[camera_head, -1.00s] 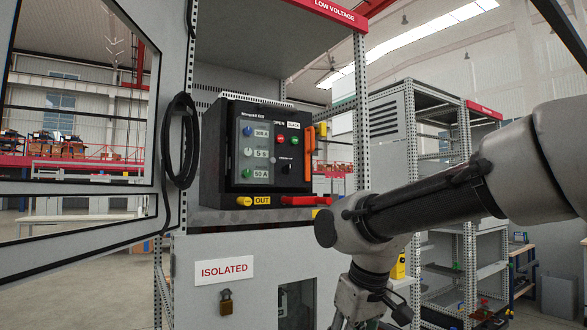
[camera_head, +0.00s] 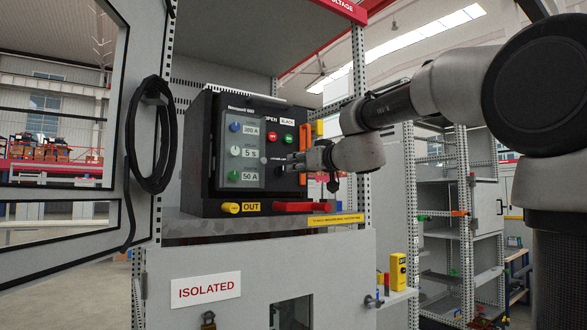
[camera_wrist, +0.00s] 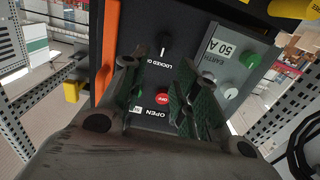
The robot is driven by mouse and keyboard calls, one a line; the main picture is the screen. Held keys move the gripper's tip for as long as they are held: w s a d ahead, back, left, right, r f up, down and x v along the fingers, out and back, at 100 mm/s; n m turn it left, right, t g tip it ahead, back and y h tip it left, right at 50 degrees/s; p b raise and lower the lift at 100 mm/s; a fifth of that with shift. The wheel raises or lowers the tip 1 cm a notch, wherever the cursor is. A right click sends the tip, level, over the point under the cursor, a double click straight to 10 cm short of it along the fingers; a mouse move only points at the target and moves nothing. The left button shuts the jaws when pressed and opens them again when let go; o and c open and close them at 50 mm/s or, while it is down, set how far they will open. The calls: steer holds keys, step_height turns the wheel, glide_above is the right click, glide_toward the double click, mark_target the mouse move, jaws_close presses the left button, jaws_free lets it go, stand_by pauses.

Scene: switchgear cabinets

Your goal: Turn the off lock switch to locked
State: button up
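The off lock switch (camera_wrist: 163,48) is a dark round knob with a white mark on the black breaker panel (camera_head: 197,150). In the wrist view its white mark runs roughly up and down, beside an upside-down "LOCKED O…" label, partly cut off. My gripper (camera_wrist: 163,60) is open and empty, its two fingers on either side of the knob in the picture. Whether they touch it cannot be told. In the head view my gripper (camera_head: 292,163) is at the right part of the panel front and mostly covers the switch.
A red OFF button (camera_wrist: 162,99) sits between the fingers in the wrist view. An orange vertical handle (camera_head: 304,128) is right of the switch. A yellow OUT knob (camera_head: 231,208) and red handle (camera_head: 300,207) are below. An open cabinet door (camera_head: 142,225) with looped cable is left.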

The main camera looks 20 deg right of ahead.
mark_target(283, 167)
steer(key=x, duration=0.7)
steer(key=shift+w+a+f, duration=0.1)
steer(key=shift+w+a, duration=0.1)
steer(key=shift+w, duration=0.1)
jaws_close()
